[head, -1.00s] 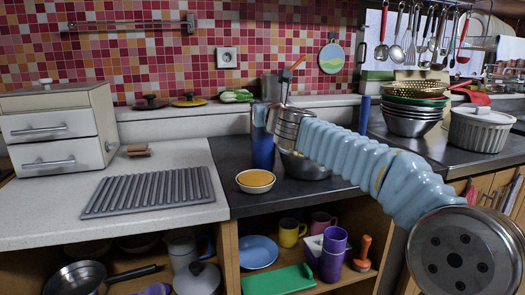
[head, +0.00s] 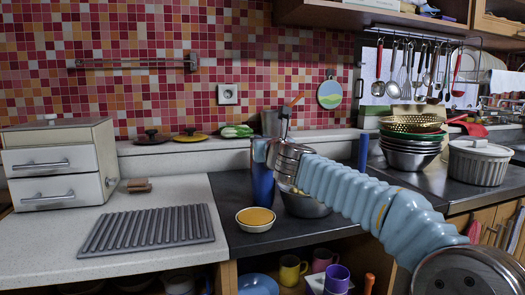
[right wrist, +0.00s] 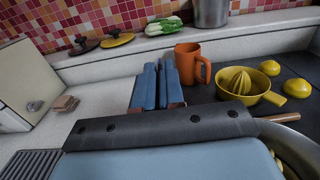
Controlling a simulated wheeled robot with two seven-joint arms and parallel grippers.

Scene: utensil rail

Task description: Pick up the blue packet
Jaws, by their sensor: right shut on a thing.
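The blue packet (head: 262,188) is upright above the dark counter, left of the steel bowl. My right gripper (head: 262,158) points down over it from the right and is shut on its upper part. Its lower end is close to the counter; I cannot tell whether it touches. In the right wrist view my right gripper's fingers (right wrist: 157,88) are close together with blue between them, and they hide most of the packet. My left gripper is not in view.
A small bowl with orange contents (head: 255,217) stands just in front of the packet. An orange mug (right wrist: 188,66), a yellow juicer (right wrist: 245,85) and several lemons lie close by. A ridged grey mat (head: 150,229) lies left. Stacked bowls (head: 408,158) stand right.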

